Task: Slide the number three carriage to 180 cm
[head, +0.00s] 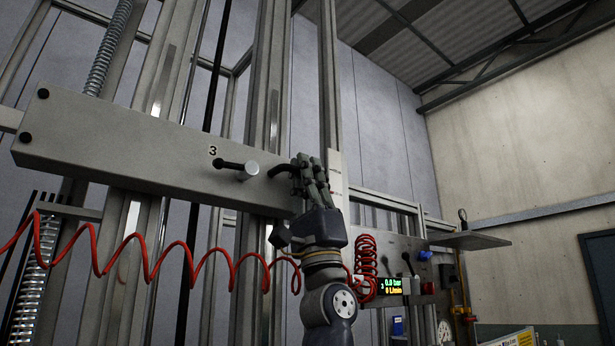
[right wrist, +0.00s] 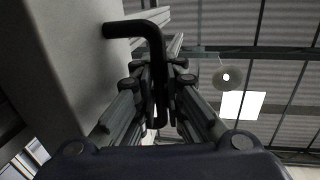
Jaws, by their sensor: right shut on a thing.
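The number three carriage (head: 120,140) is a long grey beam marked "3" in the head view, set across upright metal rails (head: 265,80). A black bent handle (head: 281,169) sticks out near its right end and also shows in the right wrist view (right wrist: 138,30). My right gripper (head: 303,168) is shut on this handle, its fingers on both sides of the bar in the right wrist view (right wrist: 158,78). My left gripper is out of view.
A red coiled hose (head: 150,262) hangs below the beam. Coil springs (head: 104,50) stand at the left. A panel right of my arm carries a display (head: 393,286) reading 0.0 bar and a hung red coil (head: 366,265). A flat shelf (head: 470,241) juts out further right.

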